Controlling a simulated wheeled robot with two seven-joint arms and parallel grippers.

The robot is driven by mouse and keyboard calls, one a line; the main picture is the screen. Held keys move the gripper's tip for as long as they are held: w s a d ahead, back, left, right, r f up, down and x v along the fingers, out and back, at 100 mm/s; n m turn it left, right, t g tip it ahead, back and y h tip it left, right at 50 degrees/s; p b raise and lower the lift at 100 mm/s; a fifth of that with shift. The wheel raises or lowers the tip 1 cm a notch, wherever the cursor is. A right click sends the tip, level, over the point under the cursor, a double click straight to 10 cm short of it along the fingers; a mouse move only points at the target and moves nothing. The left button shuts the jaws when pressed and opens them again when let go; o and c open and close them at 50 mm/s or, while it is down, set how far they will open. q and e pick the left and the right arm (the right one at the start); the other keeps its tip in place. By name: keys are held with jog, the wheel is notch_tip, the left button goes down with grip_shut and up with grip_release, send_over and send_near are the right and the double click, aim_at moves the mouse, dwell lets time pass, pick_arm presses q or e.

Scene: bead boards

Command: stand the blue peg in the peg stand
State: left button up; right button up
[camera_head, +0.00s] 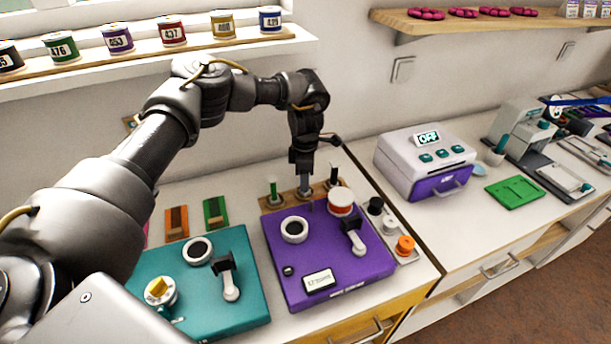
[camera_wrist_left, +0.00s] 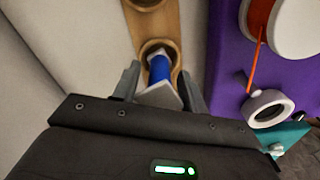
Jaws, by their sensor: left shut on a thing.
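The blue peg (camera_wrist_left: 159,69) has a pale grey flat end and sits between the fingers of my left gripper (camera_wrist_left: 160,88) in the wrist view. My left gripper (camera_head: 304,186) is shut on it at the wooden peg stand (camera_head: 268,207) in the head view. In the wrist view the peg's far end lines up with a round hole in the stand (camera_wrist_left: 170,14). I cannot tell whether that end is inside the hole or just above it. In the head view the gripper mostly hides the peg. My right gripper is not in view.
A green peg (camera_head: 273,188) stands left of my gripper and a dark one (camera_head: 334,175) right of it. A purple board (camera_head: 345,285) lies just in front, a teal board (camera_head: 245,315) to its left. A white machine (camera_head: 400,170) stands further right.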

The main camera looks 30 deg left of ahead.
pick_arm(q)
jog(key=o, duration=1.1)
notch_tip(320, 180, up, 7)
jog(key=p, duration=0.5)
jog(key=shift+p, duration=0.4)
jog(key=shift+f, duration=0.1)
